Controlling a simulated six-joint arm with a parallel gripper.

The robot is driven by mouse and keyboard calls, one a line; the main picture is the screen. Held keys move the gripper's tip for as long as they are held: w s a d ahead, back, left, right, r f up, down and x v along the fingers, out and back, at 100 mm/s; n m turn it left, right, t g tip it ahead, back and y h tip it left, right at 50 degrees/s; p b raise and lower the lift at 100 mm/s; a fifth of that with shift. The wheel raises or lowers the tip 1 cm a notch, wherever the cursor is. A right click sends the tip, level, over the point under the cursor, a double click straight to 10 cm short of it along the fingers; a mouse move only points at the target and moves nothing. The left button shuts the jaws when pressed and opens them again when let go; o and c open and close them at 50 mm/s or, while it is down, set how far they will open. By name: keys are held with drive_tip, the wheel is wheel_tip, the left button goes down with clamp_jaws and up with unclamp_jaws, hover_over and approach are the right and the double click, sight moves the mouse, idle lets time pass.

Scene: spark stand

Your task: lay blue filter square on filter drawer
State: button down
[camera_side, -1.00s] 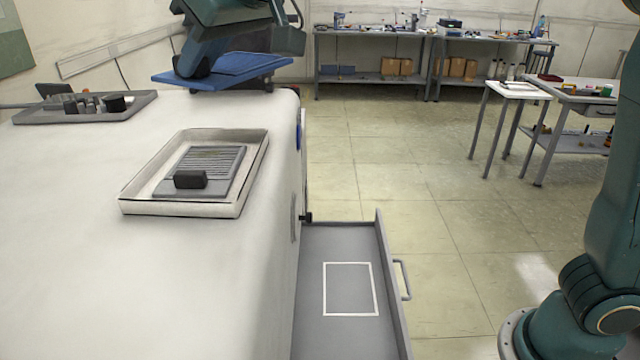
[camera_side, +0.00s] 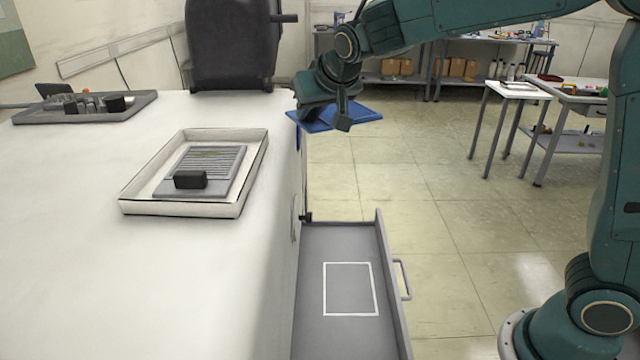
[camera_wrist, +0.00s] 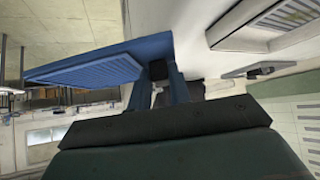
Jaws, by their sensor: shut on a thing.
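The blue filter square (camera_side: 350,117) is a flat blue panel with a ribbed face. My gripper (camera_side: 322,113) is shut on its edge and holds it in the air beyond the right edge of the white cabinet, behind the drawer in the side view. In the wrist view the filter (camera_wrist: 95,66) reaches out to the left of my gripper's fingers (camera_wrist: 165,72). The filter drawer (camera_side: 312,243) is pulled out at the cabinet's side, low down. A white rectangle outline is marked on its grey floor, and the floor is bare.
A shallow tray (camera_side: 130,207) on the white cabinet top (camera_side: 70,260) holds a grey louvred panel (camera_side: 222,160) with a black block. A grey tool tray (camera_side: 130,108) and a dark upright box (camera_side: 232,45) stand farther back. The drawer's handle (camera_side: 402,280) sticks out right.

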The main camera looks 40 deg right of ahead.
drive_tip(key=s+d+f+n+y, duration=0.1)
drive_tip(key=s+d+f, duration=0.15)
drive_tip(key=f, duration=0.45)
drive_tip(key=s+d+f+n, duration=0.15)
drive_tip(key=d+f, duration=0.25)
drive_tip(key=f, duration=0.4)
drive_tip(key=s+d+f+n+y, duration=0.1)
drive_tip(key=s+d+f, duration=0.25)
drive_tip(key=f, duration=0.35)
wheel_tip(320, 180, down, 11)
drive_tip(key=s+n+g+y, duration=0.1)
drive_tip(key=n+g+y, duration=0.1)
drive_tip(key=n+y, duration=0.4)
drive_tip(key=shift+a+n+y, duration=0.4)
drive_tip(key=shift+n, duration=0.95)
drive_tip(key=shift+f, duration=0.1)
wheel_tip(320, 180, down, 16)
drive_tip(key=shift+f, duration=0.1)
drive_tip(key=shift+f, duration=0.1)
drive_tip(key=shift+f, duration=1.75)
drive_tip(key=shift+f, duration=0.6)
